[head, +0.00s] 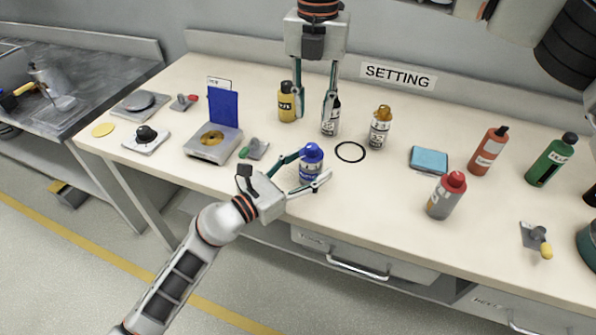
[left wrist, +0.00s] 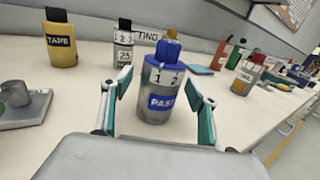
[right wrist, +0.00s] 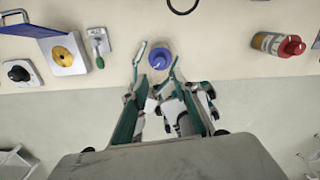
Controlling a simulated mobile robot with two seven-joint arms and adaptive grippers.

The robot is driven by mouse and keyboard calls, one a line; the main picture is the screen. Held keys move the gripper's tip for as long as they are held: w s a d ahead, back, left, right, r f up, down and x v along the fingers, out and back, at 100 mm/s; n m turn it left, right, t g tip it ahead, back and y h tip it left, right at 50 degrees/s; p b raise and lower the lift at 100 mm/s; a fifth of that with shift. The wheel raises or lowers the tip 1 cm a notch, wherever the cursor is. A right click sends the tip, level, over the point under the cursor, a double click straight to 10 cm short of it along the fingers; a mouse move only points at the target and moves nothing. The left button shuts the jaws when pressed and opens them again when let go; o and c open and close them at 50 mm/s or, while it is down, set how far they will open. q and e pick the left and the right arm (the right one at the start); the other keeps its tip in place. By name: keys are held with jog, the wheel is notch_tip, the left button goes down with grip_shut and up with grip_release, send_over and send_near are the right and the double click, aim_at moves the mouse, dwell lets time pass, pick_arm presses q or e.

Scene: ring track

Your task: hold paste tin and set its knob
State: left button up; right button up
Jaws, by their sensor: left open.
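The paste tin (head: 311,168) stands upright near the table's front edge, with a blue cap-like knob (head: 311,152) on top. In the left wrist view its label (left wrist: 162,103) reads "PAS", partly cut off, with numbers on the collar below the knob. My left gripper (head: 311,166) is open, one finger on each side of the tin; contact is not clear. My right gripper (head: 314,118) is open and empty, pointing down from above. The right wrist view looks down on the blue knob (right wrist: 160,58), with my left gripper below it.
A yellow tape tin (head: 287,106), a black-capped tin (head: 331,122) and an orange-capped tin (head: 380,130) stand behind. A black ring (head: 350,152) lies right of the paste tin. A red-capped tin (head: 446,198) stands farther right; a green-handled tool (head: 254,149) lies left.

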pick_arm(q)
jog(key=shift+w+d, duration=0.2)
